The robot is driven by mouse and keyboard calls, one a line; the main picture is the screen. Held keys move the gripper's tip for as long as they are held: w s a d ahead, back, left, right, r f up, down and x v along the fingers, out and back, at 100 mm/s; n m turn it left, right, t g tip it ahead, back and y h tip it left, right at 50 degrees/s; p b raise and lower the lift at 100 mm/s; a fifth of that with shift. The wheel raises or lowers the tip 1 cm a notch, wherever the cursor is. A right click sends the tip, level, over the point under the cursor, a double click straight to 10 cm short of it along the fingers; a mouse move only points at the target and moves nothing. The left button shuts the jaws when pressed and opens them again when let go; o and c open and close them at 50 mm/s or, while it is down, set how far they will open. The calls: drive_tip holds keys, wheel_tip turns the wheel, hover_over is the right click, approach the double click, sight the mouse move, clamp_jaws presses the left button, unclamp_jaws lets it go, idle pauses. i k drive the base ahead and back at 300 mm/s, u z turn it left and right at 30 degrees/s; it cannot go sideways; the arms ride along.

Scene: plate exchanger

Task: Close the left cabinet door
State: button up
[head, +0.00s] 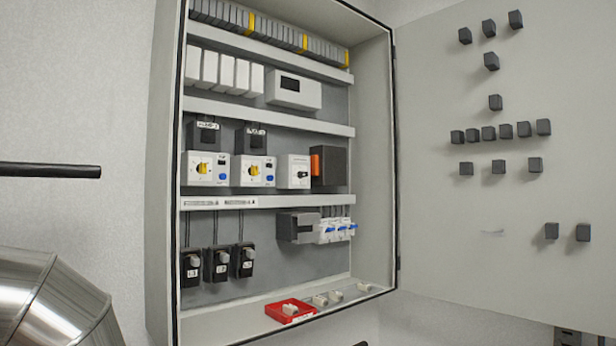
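An open grey electrical cabinet (166,200) on the wall fills the middle of the head view. One door (450,230) shows, joined to the cabinet's right edge and standing open to the right. Its inner face carries several small black blocks, and its right part runs out of the frame. No door shows on the cabinet's left edge. My gripper is not in view.
Inside are rails with breakers, switches (208,168) and black plugs (218,265). A red tray (290,311) and small pale parts lie on the cabinet floor. A shiny metal pipe (50,305) and a black bar (50,170) stand at the left.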

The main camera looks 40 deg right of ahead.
sight(507, 109)
drive_tip(key=z, duration=3.15)
drive_tip(key=i, duration=0.55)
drive_tip(key=u, duration=1.7)
